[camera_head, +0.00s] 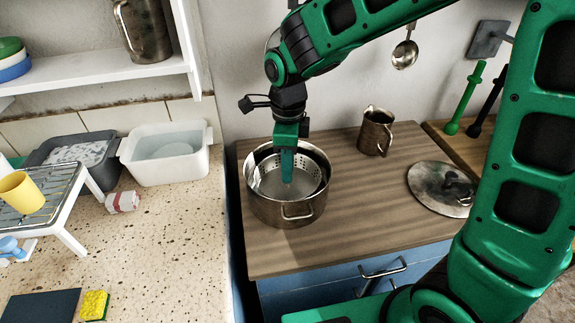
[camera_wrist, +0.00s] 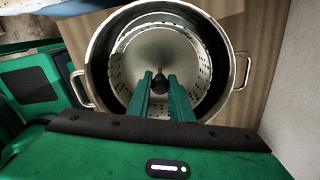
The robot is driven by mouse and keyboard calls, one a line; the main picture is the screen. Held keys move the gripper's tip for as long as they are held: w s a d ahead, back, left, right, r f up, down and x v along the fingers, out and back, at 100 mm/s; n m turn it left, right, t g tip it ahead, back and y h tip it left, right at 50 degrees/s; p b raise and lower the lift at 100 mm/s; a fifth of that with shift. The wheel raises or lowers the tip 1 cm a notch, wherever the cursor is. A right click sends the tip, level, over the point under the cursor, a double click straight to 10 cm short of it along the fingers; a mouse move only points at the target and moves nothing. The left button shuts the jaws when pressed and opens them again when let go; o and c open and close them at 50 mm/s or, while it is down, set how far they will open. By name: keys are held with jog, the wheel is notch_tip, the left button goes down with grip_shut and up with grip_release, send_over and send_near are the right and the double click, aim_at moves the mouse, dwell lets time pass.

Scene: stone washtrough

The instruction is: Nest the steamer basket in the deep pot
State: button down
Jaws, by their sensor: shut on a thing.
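The deep pot (camera_head: 290,210) is a steel pot with side handles on the wooden counter; its rim and handles also show in the wrist view (camera_wrist: 92,60). The perforated metal steamer basket (camera_head: 268,180) is inside the pot's rim, and in the wrist view its holed wall (camera_wrist: 121,80) lies within the pot opening. How deep it sits, and whether it touches the pot's bottom, I cannot tell. My gripper (camera_head: 287,178) points down into the basket. Its green fingers (camera_wrist: 161,84) are shut on the basket's dark central knob, partly hidden between the fingertips.
A metal jug (camera_head: 376,131) stands behind and right of the pot. A round lid (camera_head: 441,189) lies on the counter at right. A ladle (camera_head: 404,54) hangs on the wall. At left are a white basin (camera_head: 168,155), a rack (camera_head: 48,198) with a yellow cup, and a sponge (camera_head: 94,305).

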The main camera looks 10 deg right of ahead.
jog(key=shift+f, duration=0.2)
dwell(0.4)
jog(key=c, duration=1)
grip_release()
jog(key=shift+r, duration=0.15)
jog(key=shift+r, duration=3.35)
